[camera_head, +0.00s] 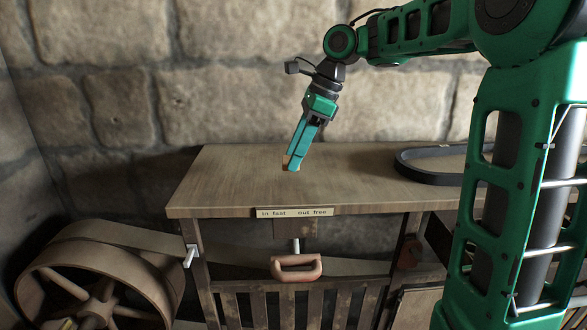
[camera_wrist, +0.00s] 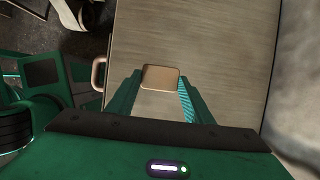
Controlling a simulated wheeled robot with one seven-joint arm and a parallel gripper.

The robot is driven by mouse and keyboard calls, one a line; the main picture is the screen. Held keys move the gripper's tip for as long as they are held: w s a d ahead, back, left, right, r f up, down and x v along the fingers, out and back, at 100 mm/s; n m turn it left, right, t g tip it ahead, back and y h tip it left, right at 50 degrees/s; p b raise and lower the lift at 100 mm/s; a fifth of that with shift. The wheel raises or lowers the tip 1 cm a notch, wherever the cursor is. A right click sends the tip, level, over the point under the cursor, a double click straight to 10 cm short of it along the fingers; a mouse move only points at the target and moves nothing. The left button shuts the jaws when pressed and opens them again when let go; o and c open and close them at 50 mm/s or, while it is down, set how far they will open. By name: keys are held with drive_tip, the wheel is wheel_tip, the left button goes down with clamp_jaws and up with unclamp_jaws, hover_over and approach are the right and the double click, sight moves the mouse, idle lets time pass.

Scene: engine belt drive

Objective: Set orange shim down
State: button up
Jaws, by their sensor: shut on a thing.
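The orange shim (camera_wrist: 160,77) is a small tan-orange block with rounded corners. In the wrist view it sits between the fingertips of my gripper (camera_wrist: 158,84), which is shut on it. In the head view the shim (camera_head: 286,160) shows as a small orange edge at the tips of my gripper (camera_head: 291,163). My gripper points down over the wooden bench top (camera_head: 240,180). I cannot tell whether the shim touches the wood or hangs just above it.
A label (camera_head: 293,212) and a reddish handle (camera_head: 296,268) are on the front. A large belt wheel (camera_head: 90,280) stands at lower left, near a white lever (camera_head: 190,256). The bench's left part is clear.

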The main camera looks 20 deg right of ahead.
drive_tip(key=shift+w+f, duration=0.1)
drive_tip(key=shift+f, duration=1.95)
drive_tip(key=shift+f, duration=0.1)
drive_tip(key=o, duration=1.2)
drive_tip(key=v, duration=1.2)
drive_tip(key=shift+d, duration=0.1)
